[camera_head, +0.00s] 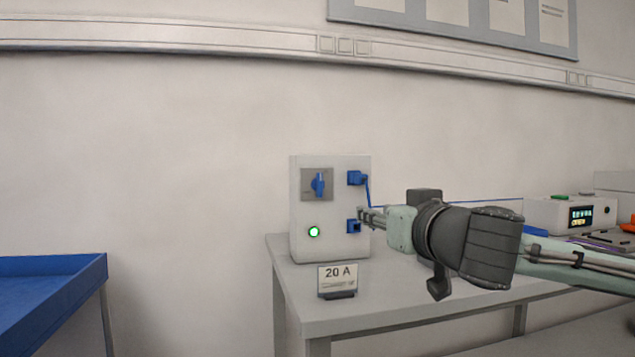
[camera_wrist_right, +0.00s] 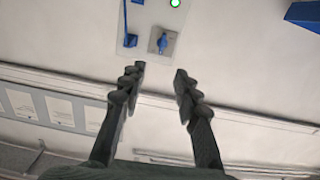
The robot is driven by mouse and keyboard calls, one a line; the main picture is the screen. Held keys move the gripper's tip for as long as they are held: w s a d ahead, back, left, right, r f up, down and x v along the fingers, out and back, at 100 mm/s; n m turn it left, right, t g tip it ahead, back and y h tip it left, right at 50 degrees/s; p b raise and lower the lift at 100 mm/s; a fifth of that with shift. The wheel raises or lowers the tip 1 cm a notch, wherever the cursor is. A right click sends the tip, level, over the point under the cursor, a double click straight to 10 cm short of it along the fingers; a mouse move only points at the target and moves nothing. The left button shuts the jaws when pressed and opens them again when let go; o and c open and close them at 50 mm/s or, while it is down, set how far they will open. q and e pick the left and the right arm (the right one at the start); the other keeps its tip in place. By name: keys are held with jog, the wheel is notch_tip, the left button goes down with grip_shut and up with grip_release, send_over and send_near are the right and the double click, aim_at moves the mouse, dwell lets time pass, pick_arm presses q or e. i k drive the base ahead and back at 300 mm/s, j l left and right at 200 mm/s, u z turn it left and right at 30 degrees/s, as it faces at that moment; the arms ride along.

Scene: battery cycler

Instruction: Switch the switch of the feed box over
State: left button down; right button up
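The feed box (camera_head: 330,215) is a light grey box standing on the table, with a green lamp (camera_head: 314,232) lit on its front. Its switch (camera_head: 318,184) is a blue rotary handle on a grey plate at the upper left, with the handle about upright. The switch also shows in the right wrist view (camera_wrist_right: 162,43), where the box appears upside down. My right gripper (camera_head: 362,217) is at the box's right side in the head view, lower than the switch. In the wrist view its fingers (camera_wrist_right: 158,73) are apart and empty, with the switch beyond their tips. My left gripper is not in view.
Two blue connectors sit on the box's right side, the upper one (camera_head: 355,178) with a blue cable. A "20 A" sign (camera_head: 337,279) stands in front of the box. A blue tray (camera_head: 60,265) is at the left. A white instrument (camera_head: 570,214) stands at the right.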

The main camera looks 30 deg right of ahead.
aim_at(318, 184)
jog(key=i+l, duration=0.15)
jog(key=i, duration=0.25)
jog(key=i+l, duration=0.15)
jog(key=i, duration=0.25)
